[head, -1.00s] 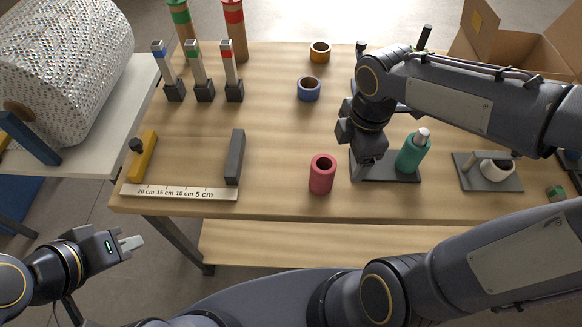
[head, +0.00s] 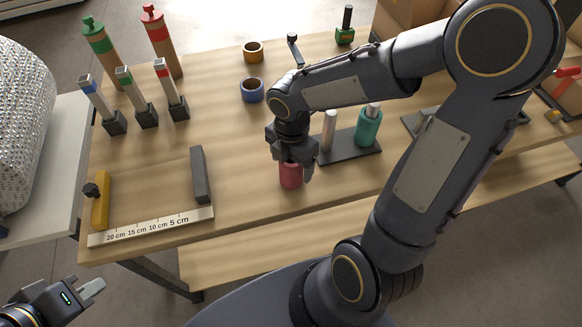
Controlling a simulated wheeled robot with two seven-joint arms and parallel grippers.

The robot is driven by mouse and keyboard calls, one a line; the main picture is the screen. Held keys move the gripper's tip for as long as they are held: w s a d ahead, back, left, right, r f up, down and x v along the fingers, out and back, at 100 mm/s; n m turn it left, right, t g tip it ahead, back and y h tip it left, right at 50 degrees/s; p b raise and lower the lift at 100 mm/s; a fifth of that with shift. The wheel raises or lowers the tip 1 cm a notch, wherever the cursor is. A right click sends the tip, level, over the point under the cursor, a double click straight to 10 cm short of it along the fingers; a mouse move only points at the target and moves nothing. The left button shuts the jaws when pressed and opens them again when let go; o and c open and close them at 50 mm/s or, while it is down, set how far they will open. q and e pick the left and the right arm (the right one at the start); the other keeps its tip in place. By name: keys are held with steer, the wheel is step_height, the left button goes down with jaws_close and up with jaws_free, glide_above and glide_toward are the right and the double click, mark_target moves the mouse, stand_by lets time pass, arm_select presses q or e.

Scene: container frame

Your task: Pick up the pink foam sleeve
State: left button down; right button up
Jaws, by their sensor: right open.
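The pink foam sleeve (head: 290,179) stands upright on the wooden table near its front edge. My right gripper (head: 291,172) is directly over it, pointing down, with its fingers at the sleeve's sides. The gripper is open and hides the sleeve's top. Whether the fingers touch the sleeve cannot be told. My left gripper (head: 92,288) is off the table at the lower left, away from the sleeve; its fingertips are close together and hold nothing that I can see.
A dark stand with a teal bottle (head: 368,127) is close right of my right gripper. A grey bar (head: 200,175) and a ruler strip (head: 150,227) lie left. The table between bar and sleeve is clear.

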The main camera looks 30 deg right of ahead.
steer(key=c, duration=1)
steer(key=shift+c, duration=0.2)
